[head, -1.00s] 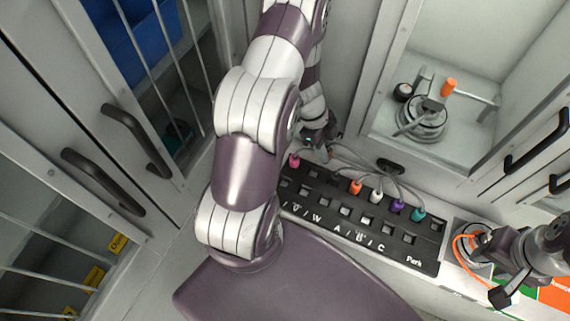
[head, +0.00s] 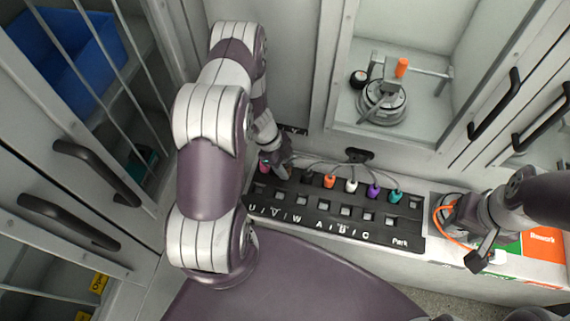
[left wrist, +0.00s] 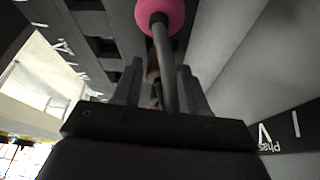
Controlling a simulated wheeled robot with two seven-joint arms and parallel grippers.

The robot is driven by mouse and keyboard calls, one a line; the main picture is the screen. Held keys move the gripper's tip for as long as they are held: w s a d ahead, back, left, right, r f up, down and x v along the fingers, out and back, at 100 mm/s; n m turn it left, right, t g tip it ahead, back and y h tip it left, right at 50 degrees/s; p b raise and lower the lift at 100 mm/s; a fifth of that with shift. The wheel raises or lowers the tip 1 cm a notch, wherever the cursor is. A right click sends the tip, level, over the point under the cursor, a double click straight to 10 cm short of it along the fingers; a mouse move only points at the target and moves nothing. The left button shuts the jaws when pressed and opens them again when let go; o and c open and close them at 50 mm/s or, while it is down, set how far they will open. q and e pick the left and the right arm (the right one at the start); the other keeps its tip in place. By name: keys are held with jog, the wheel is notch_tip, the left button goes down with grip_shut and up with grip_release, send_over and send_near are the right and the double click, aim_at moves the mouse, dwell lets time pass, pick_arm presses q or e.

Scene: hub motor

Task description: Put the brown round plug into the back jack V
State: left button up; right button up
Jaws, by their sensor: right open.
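The black jack panel (head: 330,217) lies along the counter, with two rows of square jacks and white letters, including V (head: 275,212). My left gripper (head: 277,168) is low over the panel's left back end. In the left wrist view its two fingers (left wrist: 160,88) stand apart on either side of a grey cable. A small brownish piece (left wrist: 152,68), perhaps the brown plug, shows between them, mostly hidden; I cannot tell whether it is gripped. The pink plug (left wrist: 160,14) is just beyond the fingertips. My right gripper (head: 468,238) is open at the right, by an orange cable.
Orange (head: 329,181), white (head: 351,187), purple (head: 374,191) and teal (head: 396,197) plugs stand in the back row, with grey cables behind. A hub motor (head: 383,102) sits in the recess behind. A blue bin (head: 75,48) is behind bars at left.

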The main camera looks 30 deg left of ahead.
pick_arm(q)
jog(key=shift+o, duration=0.6)
jog(key=shift+a, duration=0.1)
jog(key=shift+r, duration=0.1)
jog(key=v, duration=1.1)
jog(key=shift+a+r+p, duration=0.2)
jog(key=shift+r+p, duration=0.15)
